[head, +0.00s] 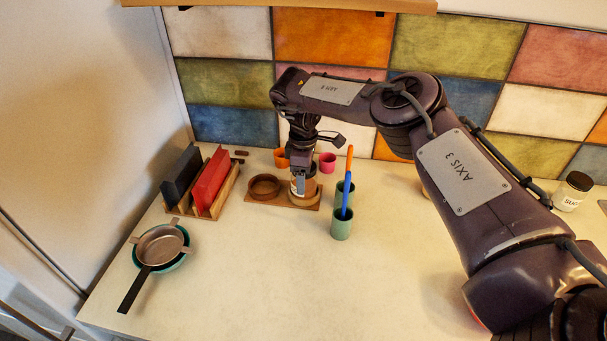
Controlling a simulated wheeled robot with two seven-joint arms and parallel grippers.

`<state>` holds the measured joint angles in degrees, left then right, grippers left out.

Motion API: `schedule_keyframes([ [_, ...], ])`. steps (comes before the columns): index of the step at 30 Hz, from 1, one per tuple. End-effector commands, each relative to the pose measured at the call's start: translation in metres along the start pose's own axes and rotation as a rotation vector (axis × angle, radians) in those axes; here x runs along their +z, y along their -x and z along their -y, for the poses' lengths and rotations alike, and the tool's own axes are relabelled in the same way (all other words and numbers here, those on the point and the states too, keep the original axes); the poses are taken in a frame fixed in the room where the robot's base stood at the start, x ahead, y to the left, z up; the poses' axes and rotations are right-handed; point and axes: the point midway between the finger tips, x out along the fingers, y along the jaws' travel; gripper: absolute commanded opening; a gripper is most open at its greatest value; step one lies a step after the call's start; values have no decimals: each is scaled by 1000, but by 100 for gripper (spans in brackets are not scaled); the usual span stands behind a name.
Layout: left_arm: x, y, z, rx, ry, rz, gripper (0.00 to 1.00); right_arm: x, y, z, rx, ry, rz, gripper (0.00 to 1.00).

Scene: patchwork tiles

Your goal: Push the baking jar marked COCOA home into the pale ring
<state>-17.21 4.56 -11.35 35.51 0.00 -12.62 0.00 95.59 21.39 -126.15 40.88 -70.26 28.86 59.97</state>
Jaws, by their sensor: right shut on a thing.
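My right gripper (300,186) points down and is shut on a small jar (311,187) with brownish contents. The gripper hides much of the jar, and I cannot read its label. The jar stands upright at the pale ring (304,202), on the right of a wooden board (283,206). I cannot tell whether it is fully seated. A darker brown ring (264,186) on the left of the board is empty. My left gripper is not in view.
Two green cups (341,230) with blue and orange utensils stand close right of the board. Orange (281,158) and pink (327,162) cups stand behind. A rack (218,200) and pan (160,246) are left. A dark-lidded jar (572,191) is far right. The front counter is clear.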

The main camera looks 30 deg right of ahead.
Motion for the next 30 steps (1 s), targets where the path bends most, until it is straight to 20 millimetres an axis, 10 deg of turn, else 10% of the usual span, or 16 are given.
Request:
schedule_keyframes([
  [2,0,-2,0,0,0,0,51,0,-3,0,0,0,0,33],
  [3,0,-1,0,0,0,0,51,0,-3,0,0,0,1,68],
  [7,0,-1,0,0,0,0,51,0,-3,0,0,0,1,85],
  [19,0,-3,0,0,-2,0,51,-1,6,-1,2,0,-2,86],
  [30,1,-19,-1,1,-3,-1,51,-1,64,0,3,0,-2,86],
])
